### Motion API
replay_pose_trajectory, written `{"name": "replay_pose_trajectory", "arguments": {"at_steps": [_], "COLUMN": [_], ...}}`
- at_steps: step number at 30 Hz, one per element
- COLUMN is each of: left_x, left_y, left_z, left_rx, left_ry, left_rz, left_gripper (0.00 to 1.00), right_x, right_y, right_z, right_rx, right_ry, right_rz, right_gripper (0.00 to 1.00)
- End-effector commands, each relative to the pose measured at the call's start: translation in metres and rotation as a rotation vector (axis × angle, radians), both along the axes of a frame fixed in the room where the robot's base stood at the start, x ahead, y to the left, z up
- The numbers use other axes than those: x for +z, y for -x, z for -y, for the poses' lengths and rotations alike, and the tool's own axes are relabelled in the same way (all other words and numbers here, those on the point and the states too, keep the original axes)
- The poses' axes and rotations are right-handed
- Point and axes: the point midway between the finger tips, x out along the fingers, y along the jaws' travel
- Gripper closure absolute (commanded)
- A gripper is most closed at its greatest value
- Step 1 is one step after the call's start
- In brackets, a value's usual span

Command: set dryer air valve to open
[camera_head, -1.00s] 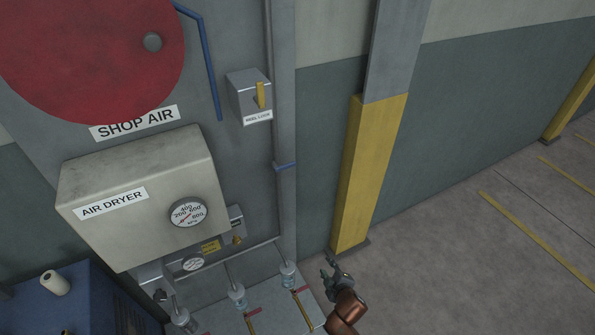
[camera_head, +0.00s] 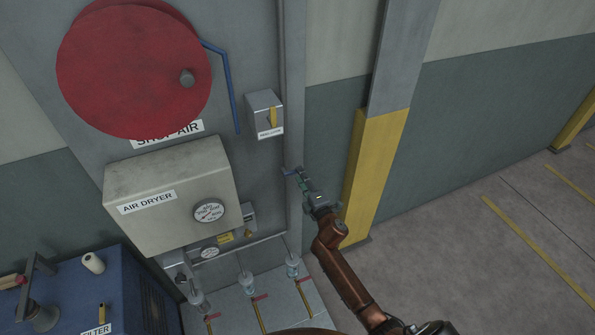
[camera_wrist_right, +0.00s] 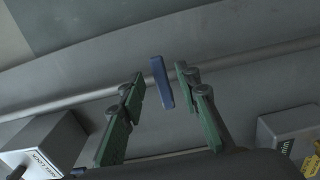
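A small blue lever (camera_head: 290,172) sits on the vertical grey pipe right of the air dryer box (camera_head: 170,196); no label on it is readable, so I cannot tell for certain that it is the dryer air valve. My right gripper (camera_head: 299,173) is at this lever in the head view, partly hiding it. In the right wrist view, the blue lever (camera_wrist_right: 161,82) stands between the green fingers of my right gripper (camera_wrist_right: 160,82). The fingers are open, with a visible gap on each side. My left gripper is not in view.
A grey box with a yellow lever (camera_head: 272,117) is above the gripper. A small box with a yellow handle (camera_head: 249,232) is beside the dryer. A red reel (camera_head: 130,70) hangs upper left. A yellow-based column (camera_head: 375,170) stands close to the right of my arm.

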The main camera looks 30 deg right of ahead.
Motion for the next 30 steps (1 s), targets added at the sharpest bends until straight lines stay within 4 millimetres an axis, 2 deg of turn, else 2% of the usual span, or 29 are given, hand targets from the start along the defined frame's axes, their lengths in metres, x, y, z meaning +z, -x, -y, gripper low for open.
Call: {"name": "replay_pose_trajectory", "arguments": {"at_steps": [3, 7, 18, 30], "left_x": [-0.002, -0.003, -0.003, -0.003], "left_y": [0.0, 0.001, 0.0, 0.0], "left_z": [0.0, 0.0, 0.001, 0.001], "left_rx": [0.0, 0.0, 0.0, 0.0], "left_ry": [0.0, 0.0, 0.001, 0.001], "left_rz": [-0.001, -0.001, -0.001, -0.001], "left_gripper": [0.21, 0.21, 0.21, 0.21], "right_x": [0.0, 0.0, 0.0, 0.0], "right_y": [-0.018, -0.031, -0.036, -0.036], "right_z": [0.001, 0.002, 0.003, 0.003], "right_rx": [-0.001, -0.001, -0.001, -0.001], "right_ry": [-0.001, -0.001, -0.002, -0.002], "right_rz": [0.0, 0.0, -0.001, -0.001], "right_gripper": [0.7, 0.7, 0.7, 0.97]}}
